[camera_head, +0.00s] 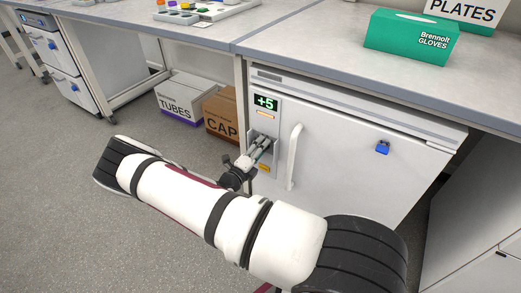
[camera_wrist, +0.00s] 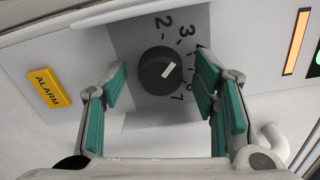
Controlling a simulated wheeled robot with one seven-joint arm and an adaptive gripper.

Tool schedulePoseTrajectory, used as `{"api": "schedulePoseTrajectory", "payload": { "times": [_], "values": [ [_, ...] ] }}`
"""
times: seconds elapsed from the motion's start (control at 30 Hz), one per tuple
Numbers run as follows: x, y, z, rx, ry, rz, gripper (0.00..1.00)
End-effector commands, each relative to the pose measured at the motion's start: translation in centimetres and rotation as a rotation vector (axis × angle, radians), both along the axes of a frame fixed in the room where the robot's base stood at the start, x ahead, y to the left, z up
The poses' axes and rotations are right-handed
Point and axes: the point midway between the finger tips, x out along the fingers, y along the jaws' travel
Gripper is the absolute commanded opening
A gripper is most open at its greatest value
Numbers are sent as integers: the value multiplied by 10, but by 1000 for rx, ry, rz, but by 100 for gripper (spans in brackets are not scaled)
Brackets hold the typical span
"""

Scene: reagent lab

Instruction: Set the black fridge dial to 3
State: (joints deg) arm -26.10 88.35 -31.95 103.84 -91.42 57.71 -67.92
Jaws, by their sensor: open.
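The black fridge dial (camera_wrist: 154,82) sits on a grey plate in the wrist view. Its white pointer slants up and right, roughly towards the 3 and the marks beside it; I cannot tell the exact setting. The 2, 3 and 7 are legible; other numbers are partly hidden by the right finger. My gripper (camera_wrist: 162,88) is open, its green-padded fingers on either side of the dial, with visible gaps. In the head view my gripper (camera_head: 262,147) is at the control panel of the white fridge (camera_head: 345,165) and hides the dial.
The fridge display (camera_head: 265,103) reads +5. A yellow ALARM button (camera_wrist: 47,88) lies left of the dial in the wrist view. A fridge handle (camera_head: 294,157) stands right of the panel. TUBES (camera_head: 182,102) and CAP (camera_head: 221,115) boxes sit on the floor to the left.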

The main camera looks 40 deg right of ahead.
Motion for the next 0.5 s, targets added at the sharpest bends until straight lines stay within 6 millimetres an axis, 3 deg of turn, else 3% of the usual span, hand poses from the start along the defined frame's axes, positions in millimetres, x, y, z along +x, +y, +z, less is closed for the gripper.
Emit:
{"api": "schedulePoseTrajectory", "payload": {
  "times": [0.17, 0.5],
  "values": [
    [-5, 18, 0, 1, 0, 3, 54],
    [-28, 81, 0, 2, 0, 3, 54]
  ]
}}
